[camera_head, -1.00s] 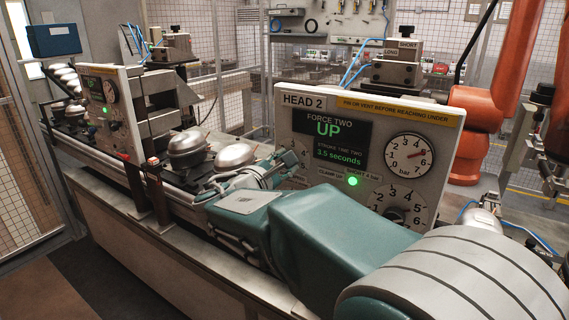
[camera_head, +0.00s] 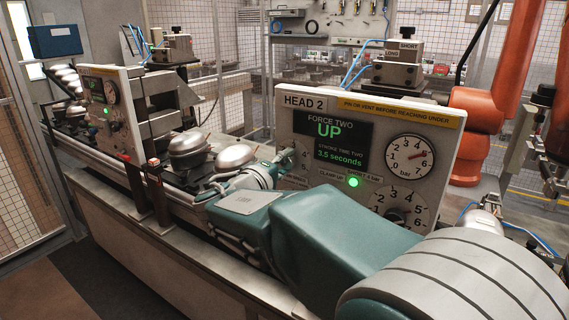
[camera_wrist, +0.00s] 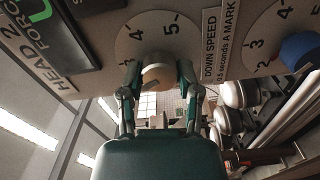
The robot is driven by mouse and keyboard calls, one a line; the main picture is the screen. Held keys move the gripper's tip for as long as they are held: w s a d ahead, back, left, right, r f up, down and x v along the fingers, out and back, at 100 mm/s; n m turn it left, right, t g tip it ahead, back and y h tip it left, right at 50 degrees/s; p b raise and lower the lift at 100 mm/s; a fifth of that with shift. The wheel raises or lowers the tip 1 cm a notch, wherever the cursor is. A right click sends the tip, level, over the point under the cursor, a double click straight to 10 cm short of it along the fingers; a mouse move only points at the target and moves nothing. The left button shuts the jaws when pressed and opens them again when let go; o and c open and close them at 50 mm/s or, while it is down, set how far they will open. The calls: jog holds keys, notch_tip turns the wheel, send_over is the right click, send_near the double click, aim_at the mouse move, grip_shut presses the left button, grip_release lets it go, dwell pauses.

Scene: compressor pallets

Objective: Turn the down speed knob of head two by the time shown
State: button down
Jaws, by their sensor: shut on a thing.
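The head two panel (camera_head: 350,104) stands upright, its display (camera_head: 330,142) reading force two, up, and stroke time two, 3.5 seconds. My gripper (camera_wrist: 157,82) is shut on a round tan-faced knob (camera_wrist: 158,74) with a dark mark, and a finger lies on each side. The down speed label (camera_wrist: 213,45), with 0.5 seconds a mark, lies between this dial and one with a blue knob (camera_wrist: 299,49). In the head view my gripper (camera_head: 290,160) meets the panel's left part, and the held knob cannot be made out.
A pressure gauge (camera_head: 409,156) and another dial (camera_head: 397,207) are on the panel's right. A green lamp (camera_head: 353,182) is lit. Silver domes (camera_head: 236,156) stand on the line to the left. A second panel (camera_head: 104,104) is farther back.

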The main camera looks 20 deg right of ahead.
jog(key=m, duration=0.4)
jog(key=shift+f+m, duration=0.15)
jog(key=shift+m, duration=0.15)
jog(key=m, duration=0.3)
jog(key=shift+m, duration=0.3)
jog(key=m, duration=0.4)
jog(key=shift+s+f, duration=0.1)
jog(key=shift+d+m, duration=0.1)
jog(key=shift+m, duration=1.8)
jog(key=shift+c, duration=2.4)
grip_release()
jog(key=shift+o, duration=0.9)
